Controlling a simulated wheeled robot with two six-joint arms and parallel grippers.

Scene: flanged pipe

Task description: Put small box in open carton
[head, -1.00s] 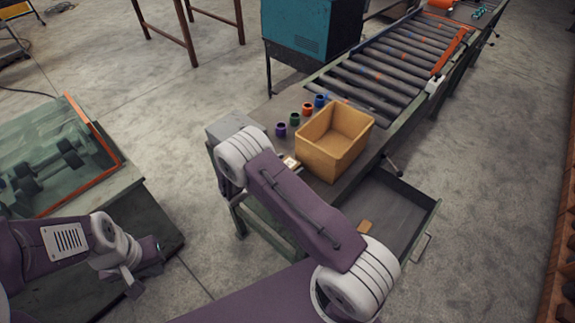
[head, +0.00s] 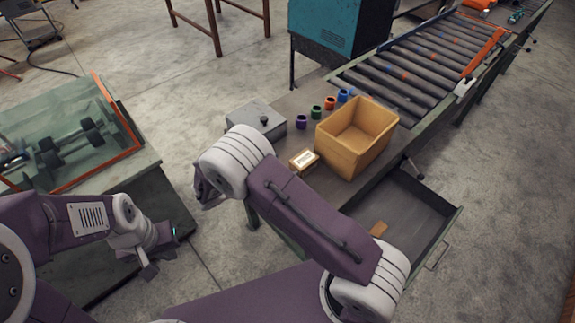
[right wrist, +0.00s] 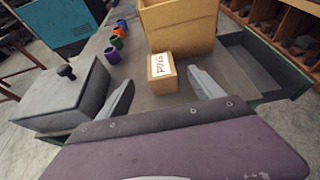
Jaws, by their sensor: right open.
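The small box (head: 304,161) is tan with a white printed label and sits on the bench beside the open carton. It also shows in the right wrist view (right wrist: 162,74). The open carton (head: 350,152) is a larger yellow-brown box with an open top, upright on the bench; its front wall shows in the right wrist view (right wrist: 182,30). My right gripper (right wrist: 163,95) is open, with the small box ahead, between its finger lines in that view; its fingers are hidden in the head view. My left gripper (head: 160,252) is far left, away from both boxes; its jaw opening is unclear.
A grey box with a black knob (head: 264,121) stands at the bench's left end. Several small coloured pots (head: 316,111) line the back near the roller conveyor (head: 410,78). An open drawer (head: 405,215) with a brown piece juts out below the carton.

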